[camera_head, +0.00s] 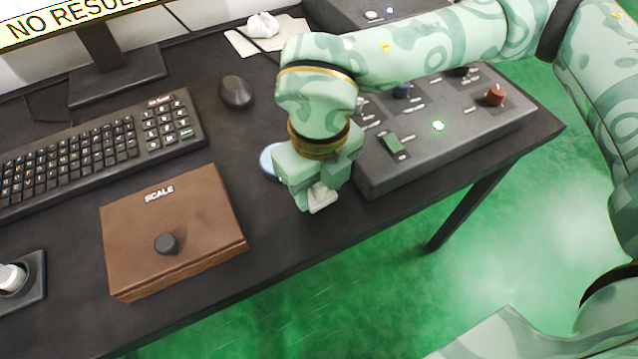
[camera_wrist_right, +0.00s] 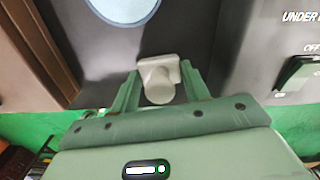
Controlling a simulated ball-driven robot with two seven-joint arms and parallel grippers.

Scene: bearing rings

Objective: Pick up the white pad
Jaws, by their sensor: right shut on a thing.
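The white pad (camera_head: 322,197) is a small off-white piece at the jaws of my right gripper (camera_head: 312,200), above the front part of the dark desk. In the right wrist view the white pad (camera_wrist_right: 160,82) shows a rounded knob and a flat plate between the two green fingers. The right gripper (camera_wrist_right: 158,92) is shut on it. In the head view the gripper hides part of the pad, and I cannot tell whether the pad touches the desk. My left gripper is not in view.
A pale round disc (camera_head: 268,160) lies just left of the gripper, partly hidden. A brown scale box (camera_head: 200,215) stands to the left, a grey control panel (camera_head: 440,150) to the right. Behind are a mouse (camera_head: 236,92), a keyboard (camera_head: 90,150) and a white lump (camera_head: 262,25) on paper.

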